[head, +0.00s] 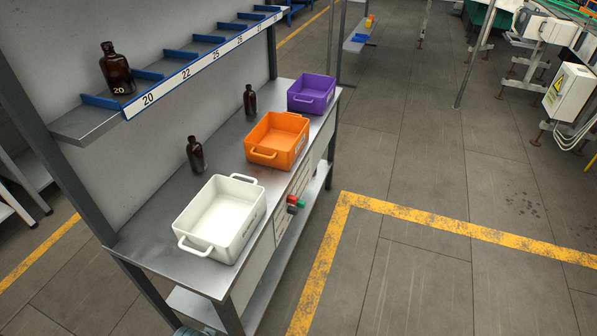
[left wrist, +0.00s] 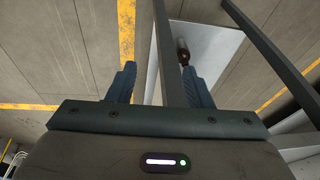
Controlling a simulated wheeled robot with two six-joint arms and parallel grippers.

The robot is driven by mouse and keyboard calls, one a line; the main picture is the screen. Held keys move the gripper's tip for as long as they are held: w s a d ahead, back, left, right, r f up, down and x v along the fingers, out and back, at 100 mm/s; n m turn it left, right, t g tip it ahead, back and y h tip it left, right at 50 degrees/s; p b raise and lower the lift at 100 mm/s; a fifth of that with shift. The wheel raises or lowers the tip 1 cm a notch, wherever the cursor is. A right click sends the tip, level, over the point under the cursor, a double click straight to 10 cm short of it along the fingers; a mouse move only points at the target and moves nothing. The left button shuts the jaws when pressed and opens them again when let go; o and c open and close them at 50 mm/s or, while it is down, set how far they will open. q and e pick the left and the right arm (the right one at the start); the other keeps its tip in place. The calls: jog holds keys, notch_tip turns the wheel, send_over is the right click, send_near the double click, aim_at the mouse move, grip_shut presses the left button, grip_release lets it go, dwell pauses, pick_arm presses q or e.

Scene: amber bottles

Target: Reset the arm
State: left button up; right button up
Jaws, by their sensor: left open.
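My left gripper (left wrist: 158,68) shows in the left wrist view with its two dark fingers spread apart and nothing held between them. Beyond the right finger, a small dark brown bottle (left wrist: 182,52) is visible in the distance, apart from the gripper. The left gripper is not clearly visible in the head view. My right gripper is in neither view. In the head view, an amber bottle (head: 116,72) marked 20 stands upright on the upper shelf. Two more amber bottles, a nearer one (head: 195,154) and a farther one (head: 250,100), stand upright on the workbench.
A white bin (head: 251,222), an orange bin (head: 289,118) and a purple bin (head: 300,82) stand along the front of the metal workbench (head: 150,240). The numbered shelf (head: 88,122) with blue dividers hangs above the bench. Open floor (head: 410,270) with yellow lines lies to the right.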

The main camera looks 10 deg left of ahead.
pick_arm(q)
jog(key=s+a+f+g+b, duration=0.1)
jog(key=s+f, duration=0.2)
jog(key=f, duration=0.9)
jog(key=s+a+f+b, duration=0.1)
jog(key=s+f, duration=0.2)
jog(key=f, duration=0.9)
jog(key=s+f+b, duration=0.2)
jog(key=s+f, duration=1.2)
jog(key=shift+s+a+g, duration=0.25)
jog(key=shift+a+g, duration=0.05)
jog(key=shift+g, duration=0.1)
